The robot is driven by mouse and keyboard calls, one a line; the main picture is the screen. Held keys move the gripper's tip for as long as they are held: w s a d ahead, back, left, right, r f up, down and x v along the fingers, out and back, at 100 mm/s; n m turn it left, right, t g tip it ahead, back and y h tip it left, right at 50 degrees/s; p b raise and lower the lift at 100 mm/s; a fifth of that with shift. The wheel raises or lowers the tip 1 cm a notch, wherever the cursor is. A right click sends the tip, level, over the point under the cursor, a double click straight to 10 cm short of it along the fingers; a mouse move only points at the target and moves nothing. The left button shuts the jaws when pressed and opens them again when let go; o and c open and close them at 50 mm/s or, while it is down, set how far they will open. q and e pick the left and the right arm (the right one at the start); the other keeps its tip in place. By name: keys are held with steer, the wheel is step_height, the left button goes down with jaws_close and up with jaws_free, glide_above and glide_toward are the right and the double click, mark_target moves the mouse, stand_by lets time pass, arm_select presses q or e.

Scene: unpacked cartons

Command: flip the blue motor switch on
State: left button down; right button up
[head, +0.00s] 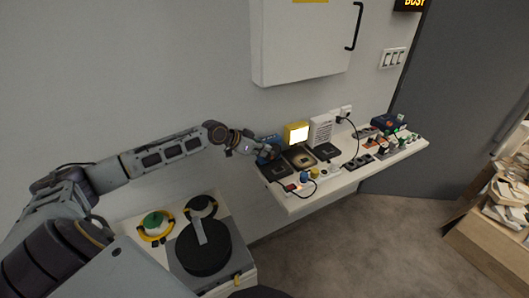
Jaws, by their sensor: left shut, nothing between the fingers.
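My left gripper (268,154) is shut and empty at the left end of a white wall shelf (345,180). It is right at a blue box (269,140) that stands at the back of the shelf, and it hides much of that box. I cannot tell whether the gripper touches it, and no switch lever or its position can be made out. A second blue device (384,122) stands farther along the shelf to the right. I cannot tell from the picture which blue thing is the motor switch. My right gripper is not in view.
Beside the blue box stand a lit yellow lamp box (296,133) and a white slatted box (320,130). Dark plates and small knobs lie in front. A white cabinet (300,45) hangs above. A black disc (205,248) is on the lower-left bench. Cartons (480,240) stand at right.

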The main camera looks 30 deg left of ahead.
mark_target(276, 170)
arm_select(q)
steer(key=x, duration=0.8)
steer(key=shift+w+d+f, duration=0.2)
steer(key=shift+w+f, duration=0.05)
steer(key=f, duration=0.2)
steer(key=shift+w+d+f, duration=0.15)
steer(key=shift+w+f, duration=0.05)
steer(key=shift+f, duration=0.15)
steer(key=shift+f+p, duration=0.3)
steer(key=shift+f, duration=0.45)
steer(key=shift+w+d+f, duration=0.1)
steer(key=shift+w+f, duration=0.1)
steer(key=shift+f, duration=0.1)
steer(key=shift+s, duration=0.45)
steer(key=shift+s+a+f, duration=0.1)
steer(key=shift+s+a, duration=0.2)
steer(key=shift+a, duration=0.1)
steer(key=shift+v, duration=1)
steer(key=v, duration=1)
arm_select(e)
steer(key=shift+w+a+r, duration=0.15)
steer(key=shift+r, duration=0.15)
